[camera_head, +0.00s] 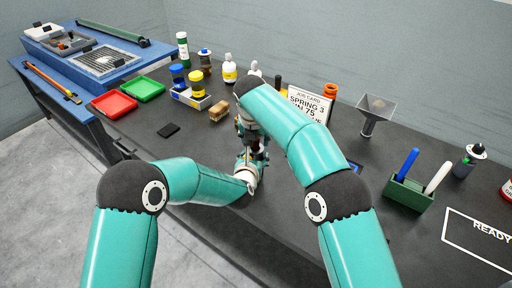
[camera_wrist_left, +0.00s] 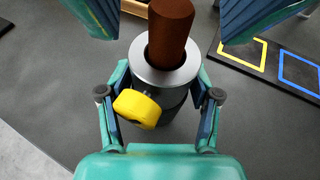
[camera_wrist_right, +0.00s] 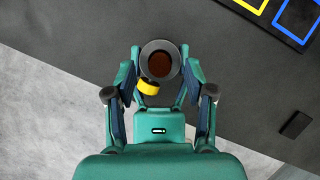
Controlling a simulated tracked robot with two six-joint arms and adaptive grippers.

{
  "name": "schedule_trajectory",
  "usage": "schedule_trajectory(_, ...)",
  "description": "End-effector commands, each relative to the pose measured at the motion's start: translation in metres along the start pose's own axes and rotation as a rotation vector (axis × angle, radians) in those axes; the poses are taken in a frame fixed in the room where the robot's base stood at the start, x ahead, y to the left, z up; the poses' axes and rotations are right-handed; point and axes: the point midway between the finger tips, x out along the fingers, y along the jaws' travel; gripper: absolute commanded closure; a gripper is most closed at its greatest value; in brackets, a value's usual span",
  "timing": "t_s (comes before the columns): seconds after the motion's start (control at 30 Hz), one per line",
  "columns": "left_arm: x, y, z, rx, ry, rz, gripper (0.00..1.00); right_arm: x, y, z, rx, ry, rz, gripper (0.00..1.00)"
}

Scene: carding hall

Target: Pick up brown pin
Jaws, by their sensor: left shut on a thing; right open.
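The brown pin (camera_wrist_left: 171,35) stands up out of a grey metal collar (camera_wrist_left: 182,74) on a dark cylinder with a yellow knob (camera_wrist_left: 137,108). The right wrist view looks down on the pin's end (camera_wrist_right: 160,65) inside the dark round ring (camera_wrist_right: 145,53). My left gripper (camera_wrist_left: 160,92) is shut on this cylinder, one finger on each side. My right gripper (camera_wrist_right: 160,72) is open above, its fingers apart on either side of the pin; whether they touch anything is unclear. In the head view my arms mostly hide the pin.
A black mat with yellow and blue squares (camera_wrist_left: 262,60) lies close by. A small black block (camera_wrist_right: 295,125) lies on the dark bench (camera_head: 415,240). Bottles, a job card (camera_head: 308,103), a funnel stand (camera_head: 376,112) and a green holder (camera_head: 408,196) stand around.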

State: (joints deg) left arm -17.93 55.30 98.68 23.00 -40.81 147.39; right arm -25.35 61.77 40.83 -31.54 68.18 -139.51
Motion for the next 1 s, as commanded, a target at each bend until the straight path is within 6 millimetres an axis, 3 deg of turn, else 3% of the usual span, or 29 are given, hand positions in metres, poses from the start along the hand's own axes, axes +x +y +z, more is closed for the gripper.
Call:
schedule_trajectory(0.3,0.0003,0.0003,-0.0027,0.001,0.005,0.000,1.00,0.0077,-0.0004,0.0005,0.001,-0.001,0.000,0.48)
schedule_trajectory(0.63,0.0003,0.0003,-0.0028,0.001,0.005,0.000,1.00,0.0074,-0.0005,0.0005,0.001,-0.001,0.000,1.00)
schedule_trajectory(1.0,0.0004,0.0004,-0.0028,0.001,0.006,0.000,1.00,0.0058,-0.0004,0.0014,0.002,-0.003,0.001,1.00)
